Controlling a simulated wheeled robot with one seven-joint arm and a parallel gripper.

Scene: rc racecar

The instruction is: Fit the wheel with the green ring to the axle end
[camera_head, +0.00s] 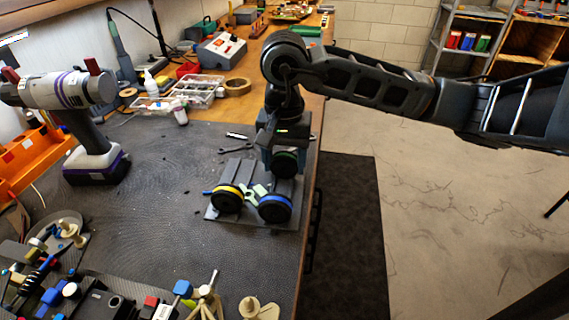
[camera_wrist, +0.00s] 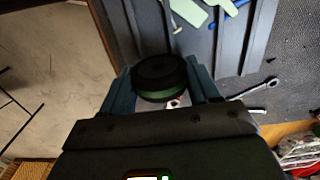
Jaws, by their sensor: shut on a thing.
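My gripper (camera_head: 284,163) is shut on the black wheel with the green ring (camera_head: 285,155). In the wrist view, the wheel (camera_wrist: 160,72) sits between the two blue-grey fingers, its green band showing along the lower edge. It is over the grey car chassis (camera_head: 245,218) near the bench's right edge; I cannot tell whether it touches it. Wheels with a yellow ring (camera_head: 227,198) and a blue ring (camera_head: 274,208) stand at the chassis's near end. A thin metal rod (camera_wrist: 169,17) shows just beyond the held wheel in the wrist view. The target axle end is not clearly visible.
A wrench (camera_head: 236,150) lies on the dark mat behind the chassis. A drill (camera_head: 85,125) stands at left. Small parts (camera_head: 60,285) crowd the near left, and a tan stand (camera_head: 258,308) is at the front. The mat between drill and chassis is mostly clear.

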